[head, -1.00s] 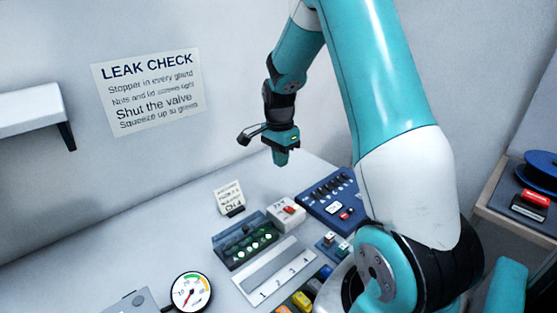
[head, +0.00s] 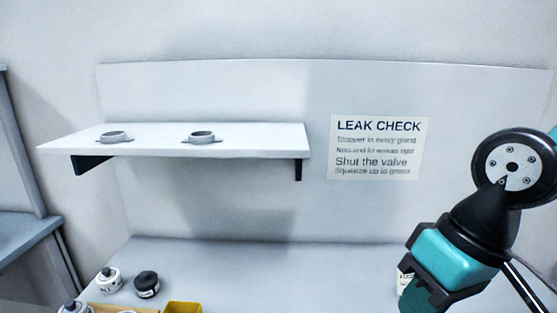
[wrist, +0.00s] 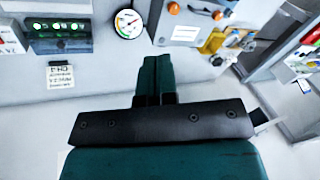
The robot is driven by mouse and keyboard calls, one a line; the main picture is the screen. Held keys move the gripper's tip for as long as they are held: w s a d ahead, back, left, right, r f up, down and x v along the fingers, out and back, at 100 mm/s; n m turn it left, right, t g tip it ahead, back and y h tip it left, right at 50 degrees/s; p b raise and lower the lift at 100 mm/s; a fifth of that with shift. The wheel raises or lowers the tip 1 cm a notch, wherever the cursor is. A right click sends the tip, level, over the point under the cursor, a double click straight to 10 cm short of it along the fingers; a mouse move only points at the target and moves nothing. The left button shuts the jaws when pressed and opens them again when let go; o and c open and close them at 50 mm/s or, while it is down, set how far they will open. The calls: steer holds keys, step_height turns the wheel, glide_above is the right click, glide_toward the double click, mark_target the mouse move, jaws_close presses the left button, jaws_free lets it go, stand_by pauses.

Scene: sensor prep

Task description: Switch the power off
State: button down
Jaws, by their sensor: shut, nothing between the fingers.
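My gripper (wrist: 157,65) is shut and empty in the wrist view, its two green fingers side by side above the pale bench. In the head view it shows at the lower right (head: 416,296), partly cut off by the frame. In the wrist view, a dark box with lit green lights (wrist: 62,36) lies at the upper left. At the left edge a white block with a red part (wrist: 6,45) is mostly cut off; I cannot tell whether it is the power switch. A grey box with orange knobs (wrist: 190,22) lies at the upper right.
A round gauge (wrist: 128,23) and a small printed card (wrist: 60,77) are near the dark box. In the head view, a white shelf (head: 180,141) holds two grey rings. Several jars (head: 147,284) and a yellow bin (head: 183,307) sit lower left. A leak check sign (head: 378,148) hangs behind.

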steer(key=c, duration=1.4)
jaws_free()
steer(key=s+n, duration=0.1)
steer(key=s+a, duration=0.1)
steer(key=s+n, duration=0.1)
steer(key=shift+s+a+r+n, duration=0.2)
steer(key=shift+s+a+n, duration=0.05)
steer(key=shift+s+n, duration=0.05)
steer(key=o, duration=0.4)
steer(key=shift+o, duration=0.2)
steer(key=w+d+f+m+h, duration=0.1)
steer(key=w+d+f+m, duration=0.2)
steer(key=w+d, duration=0.65)
steer(key=w+d+f+m+h+b, duration=0.15)
steer(key=w+d+f, duration=0.3)
steer(key=d, duration=0.65)
steer(key=w+d+f+m+h, duration=0.1)
steer(key=w+d+f+m, duration=0.4)
steer(key=d, duration=0.6)
steer(key=shift+n, duration=0.95)
steer(key=f, duration=0.5)
steer(key=f+p, duration=0.1)
steer(key=f, duration=0.5)
steer(key=d+f, duration=0.1)
steer(key=f, duration=0.4)
steer(key=shift+w+f, duration=0.25)
steer(key=shift+w, duration=0.15)
